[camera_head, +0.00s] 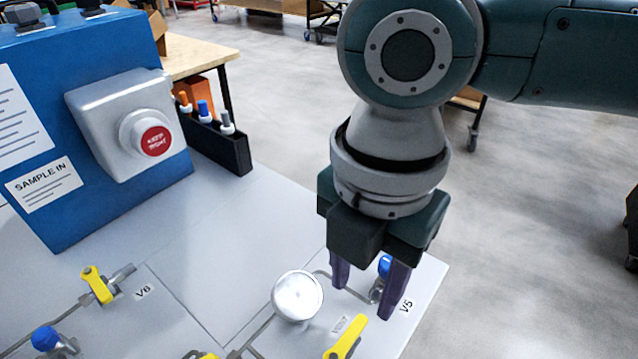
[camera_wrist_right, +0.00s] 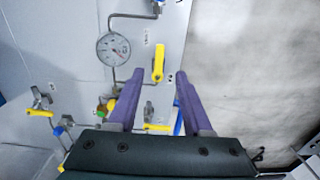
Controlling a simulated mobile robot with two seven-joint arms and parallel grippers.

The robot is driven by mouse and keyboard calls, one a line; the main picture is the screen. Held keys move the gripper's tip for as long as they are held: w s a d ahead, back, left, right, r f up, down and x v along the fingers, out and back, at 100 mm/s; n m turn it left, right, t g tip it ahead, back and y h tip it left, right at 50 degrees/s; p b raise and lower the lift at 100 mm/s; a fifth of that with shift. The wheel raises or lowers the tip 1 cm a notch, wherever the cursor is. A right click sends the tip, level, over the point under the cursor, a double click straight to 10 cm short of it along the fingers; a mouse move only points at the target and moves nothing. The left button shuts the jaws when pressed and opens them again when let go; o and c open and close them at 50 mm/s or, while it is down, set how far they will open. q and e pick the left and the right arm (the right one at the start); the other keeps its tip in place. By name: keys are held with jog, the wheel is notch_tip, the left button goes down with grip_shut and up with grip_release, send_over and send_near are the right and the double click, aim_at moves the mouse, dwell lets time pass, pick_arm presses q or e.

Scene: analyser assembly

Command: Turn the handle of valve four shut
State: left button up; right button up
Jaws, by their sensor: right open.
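No label reading V4 is legible, so I cannot tell which handle is valve four. In the head view a yellow handle (camera_head: 345,338) lies low in the frame beside a small unreadable label. My right gripper (camera_head: 367,298) points down, open and empty, above the panel near label V5. In the right wrist view, a yellow handle (camera_wrist_right: 158,64) shows between the fingertips of my right gripper (camera_wrist_right: 160,75). My left gripper is out of view.
A round gauge (camera_head: 297,295) stands on the white panel (camera_head: 240,230). A blue knob (camera_head: 385,265) is behind the right fingers; another blue knob (camera_head: 45,338) is at lower left. A blue cabinet (camera_head: 100,130) and black rack (camera_head: 228,150) stand behind. Open floor lies right.

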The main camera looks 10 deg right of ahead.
aim_at(355, 329)
notch_tip(355, 329, down, 8)
jog(key=shift+s+a+r+b, duration=0.1)
jog(key=shift+b, duration=0.5)
grip_shut()
